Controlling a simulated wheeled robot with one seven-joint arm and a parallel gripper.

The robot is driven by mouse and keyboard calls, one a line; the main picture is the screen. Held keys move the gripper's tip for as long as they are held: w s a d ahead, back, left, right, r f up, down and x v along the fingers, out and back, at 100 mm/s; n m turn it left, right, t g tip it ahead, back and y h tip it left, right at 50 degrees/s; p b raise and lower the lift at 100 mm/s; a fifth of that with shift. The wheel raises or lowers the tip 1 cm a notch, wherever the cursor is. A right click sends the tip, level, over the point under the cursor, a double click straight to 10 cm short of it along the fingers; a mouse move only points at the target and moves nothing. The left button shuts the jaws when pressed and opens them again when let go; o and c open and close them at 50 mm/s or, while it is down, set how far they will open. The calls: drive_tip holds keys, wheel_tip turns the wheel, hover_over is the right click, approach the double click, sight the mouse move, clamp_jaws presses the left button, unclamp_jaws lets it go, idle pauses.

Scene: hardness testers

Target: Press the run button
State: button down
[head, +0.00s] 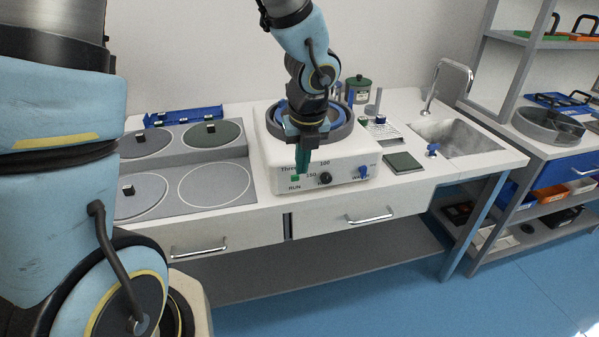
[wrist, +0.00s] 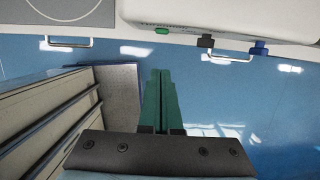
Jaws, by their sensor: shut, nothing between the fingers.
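The white machine (head: 345,165) stands on the bench and has a front panel. Its green button (head: 295,178), labelled RUN, is at the left of the panel. Right of it are a black knob (head: 326,179) and a blue knob (head: 363,172). My gripper (head: 301,171) points downward in front of the panel, its teal fingers shut and empty. The tips appear just above and beside the green button in the head view. In the wrist view the fingers (wrist: 161,74) lie below the green button (wrist: 162,31) in the picture, with a visible gap between.
A grey plate with round discs (head: 215,185) lies left of the machine. A dark green pad (head: 403,162) and a sink (head: 460,138) are to its right. Drawer handles (head: 370,216) stick out below the bench top. The blue floor in front is open.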

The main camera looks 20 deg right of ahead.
drive_tip(key=v, duration=0.3)
drive_tip(key=shift+s+r, duration=0.1)
drive_tip(key=shift+r, duration=0.1)
idle(0.3)
drive_tip(key=w+a+m+g, duration=0.1)
drive_tip(key=w+a+m, duration=0.1)
drive_tip(key=a+m, duration=2.5)
drive_tip(key=r+m, duration=0.1)
drive_tip(key=m, duration=0.7)
drive_tip(key=shift+w+a+m, duration=0.15)
drive_tip(key=shift+w+m, duration=0.05)
drive_tip(key=shift+m, duration=0.1)
drive_tip(key=c, duration=1.6)
unclamp_jaws()
